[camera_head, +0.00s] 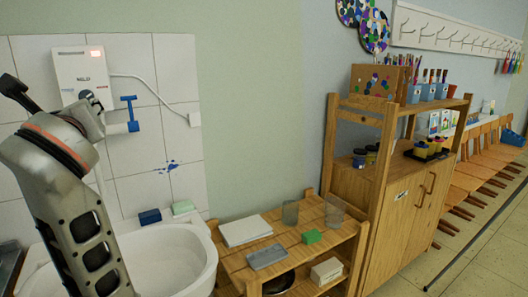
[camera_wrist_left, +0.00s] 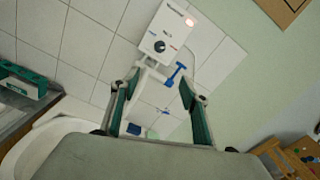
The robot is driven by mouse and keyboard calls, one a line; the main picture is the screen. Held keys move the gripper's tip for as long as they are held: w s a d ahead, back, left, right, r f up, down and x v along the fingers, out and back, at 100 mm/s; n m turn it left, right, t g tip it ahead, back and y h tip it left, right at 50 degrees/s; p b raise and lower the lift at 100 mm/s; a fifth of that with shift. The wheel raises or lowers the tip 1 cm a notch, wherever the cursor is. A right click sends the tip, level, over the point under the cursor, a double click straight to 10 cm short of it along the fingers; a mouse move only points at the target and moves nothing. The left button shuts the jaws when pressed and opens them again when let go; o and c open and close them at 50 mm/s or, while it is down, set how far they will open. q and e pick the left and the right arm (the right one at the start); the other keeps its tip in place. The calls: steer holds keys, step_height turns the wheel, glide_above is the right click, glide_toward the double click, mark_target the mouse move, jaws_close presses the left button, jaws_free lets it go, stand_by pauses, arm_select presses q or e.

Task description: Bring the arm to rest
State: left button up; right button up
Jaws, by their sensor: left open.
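My left arm (camera_head: 75,200) rises from the lower left in the head view, in front of the sink and tiled wall. Its fingertips are not clear there. In the left wrist view, my left gripper (camera_wrist_left: 158,92) is open, its two green-lined fingers spread apart with nothing held between them. Beyond the fingers is the white water heater (camera_head: 82,75) with its blue tap handle (camera_head: 128,99). The heater (camera_wrist_left: 166,32) and handle (camera_wrist_left: 175,75) also show in the wrist view. My right gripper is not in view.
A tall wooden cabinet (camera_head: 395,235) is further right.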

arm_select(q)
steer(key=s+a+f+m+g+y, duration=0.3)
steer(key=s+a+f+g+y, duration=0.3)
steer(key=y, duration=0.4)
steer(key=d+f+n+t+h, duration=0.4)
steer(key=d+f+n+h, duration=0.3)
steer(key=f+n, duration=0.35)
steer(key=w+d+f+n+t+h, duration=0.1)
steer(key=d+f+n+t+h, duration=0.3)
steer(key=d+f+n+h, duration=0.5)
steer(key=d+f+n+t+h, duration=0.45)
steer(key=f+n, duration=0.65)
steer(key=n, duration=0.3)
steer(key=s+f+m+g, duration=0.3)
steer(key=s+f, duration=0.3)
steer(key=f, duration=0.4)
steer(key=s+d+f+m+g+h, duration=0.1)
steer(key=s+f+m+g, duration=0.2)
steer(key=s+f, duration=0.4)
steer(key=s+d+f+m+g, duration=0.1)
steer(key=s+f+m+g, duration=0.2)
steer(key=f, duration=1.2)
steer(key=s+g+p, duration=0.1)
steer(key=s+g, duration=0.1)
steer(key=s, duration=0.1)
steer(key=shift+s, duration=0.2)
